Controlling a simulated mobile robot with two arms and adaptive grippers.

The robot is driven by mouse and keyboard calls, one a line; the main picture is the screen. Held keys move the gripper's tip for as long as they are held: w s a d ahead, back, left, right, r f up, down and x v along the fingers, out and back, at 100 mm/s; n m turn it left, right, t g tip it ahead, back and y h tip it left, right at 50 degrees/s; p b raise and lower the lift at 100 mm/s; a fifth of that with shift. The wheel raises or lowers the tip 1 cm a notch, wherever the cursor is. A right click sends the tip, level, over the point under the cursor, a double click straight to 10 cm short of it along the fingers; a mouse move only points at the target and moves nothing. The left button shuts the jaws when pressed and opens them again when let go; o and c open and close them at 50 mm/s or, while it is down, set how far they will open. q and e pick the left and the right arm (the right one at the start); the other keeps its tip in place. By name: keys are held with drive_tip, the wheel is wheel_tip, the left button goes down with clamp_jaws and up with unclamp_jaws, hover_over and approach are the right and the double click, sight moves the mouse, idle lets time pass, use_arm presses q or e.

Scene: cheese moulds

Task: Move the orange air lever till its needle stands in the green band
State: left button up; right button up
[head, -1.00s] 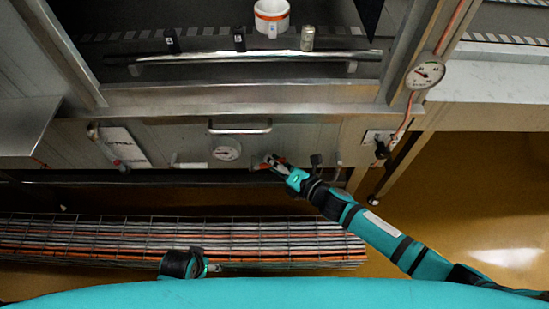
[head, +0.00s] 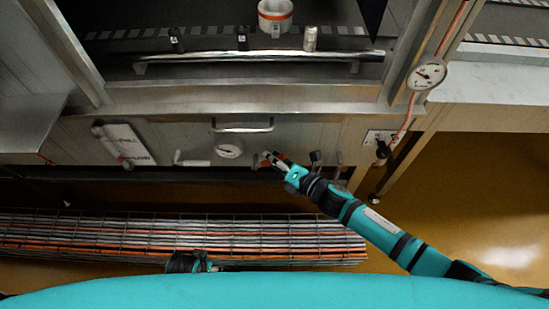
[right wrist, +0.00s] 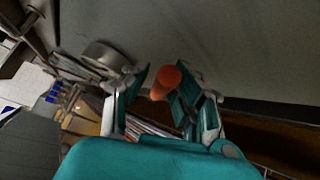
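The orange air lever (right wrist: 166,82) shows in the right wrist view as a rounded orange handle between my finger pads, nearer the right-hand one. My right gripper (right wrist: 160,95) is open around it, with a gap on the left-hand side. In the head view my right gripper (head: 271,160) is at the front panel, with a bit of orange at its fingertips. A small round white gauge (head: 228,148) sits on the panel just left of it; its needle and green band are too small to read. My left gripper (head: 207,264) is low by my body, its fingers mostly hidden.
A second dial gauge (head: 426,75) with an orange hose hangs on the right post. A metal bar handle (head: 243,126) is above the panel gauge, and a white-handled lever (head: 192,162) is left of it. A wire rack (head: 100,237) lies below. Open floor is at right.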

drive_tip(key=shift+d+f, duration=0.1)
drive_tip(key=shift+f, duration=0.05)
drive_tip(key=shift+s+d, duration=0.25)
drive_tip(key=v, duration=1.1)
drive_tip(key=shift+r, duration=0.25)
use_arm(q)
drive_tip(key=shift+c, duration=0.2)
